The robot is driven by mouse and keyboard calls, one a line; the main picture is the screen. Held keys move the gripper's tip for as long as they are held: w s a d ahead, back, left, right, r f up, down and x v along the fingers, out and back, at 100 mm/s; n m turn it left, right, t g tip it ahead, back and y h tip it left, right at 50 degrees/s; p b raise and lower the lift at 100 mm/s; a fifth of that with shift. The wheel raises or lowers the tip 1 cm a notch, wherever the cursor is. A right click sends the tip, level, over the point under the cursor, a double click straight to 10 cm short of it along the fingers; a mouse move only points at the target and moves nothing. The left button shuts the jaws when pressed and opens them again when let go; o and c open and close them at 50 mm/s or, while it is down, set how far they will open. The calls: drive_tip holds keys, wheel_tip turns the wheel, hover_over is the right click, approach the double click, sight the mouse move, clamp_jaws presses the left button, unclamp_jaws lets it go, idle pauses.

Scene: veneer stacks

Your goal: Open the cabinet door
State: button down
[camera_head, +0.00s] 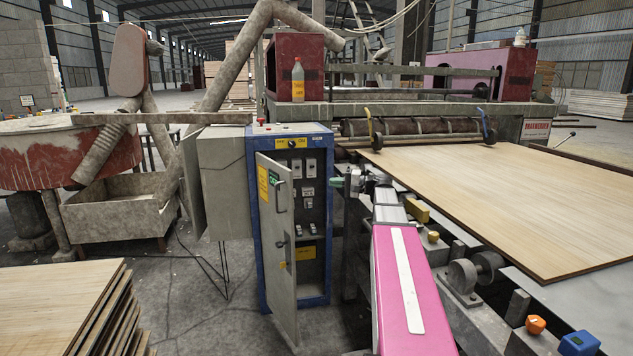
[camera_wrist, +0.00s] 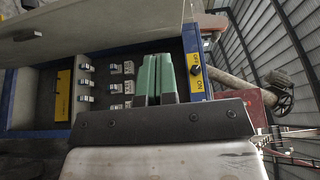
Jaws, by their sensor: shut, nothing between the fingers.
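The blue cabinet (camera_head: 329,265) stands left of the machine bed. Its grey door (camera_head: 276,240) is swung well out toward me, with dark handles on it, and the switches and sockets inside are exposed. In the wrist view the door (camera_wrist: 100,22) lies along the top, with a handle at left, and the cabinet interior (camera_wrist: 35,95) shows below it. My gripper (camera_head: 337,182) is just right of the cabinet opening, apart from the door. Its two green fingers (camera_wrist: 159,78) are shut and empty, in front of the switch panel in the wrist view.
A grey box (camera_head: 225,180) adjoins the cabinet's left side. The machine bed with a wood sheet (camera_head: 510,200) is at right, and a veneer stack (camera_head: 60,300) at lower left. Bare floor (camera_head: 205,310) lies between stack and cabinet.

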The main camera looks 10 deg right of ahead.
sight(292, 182)
drive_tip(key=s+a+x, duration=0.1)
drive_tip(key=s+x, duration=0.1)
drive_tip(key=x, duration=1)
drive_tip(key=shift+a, duration=0.4)
drive_tip(key=shift+s, duration=0.1)
drive_tip(key=shift+a, duration=0.1)
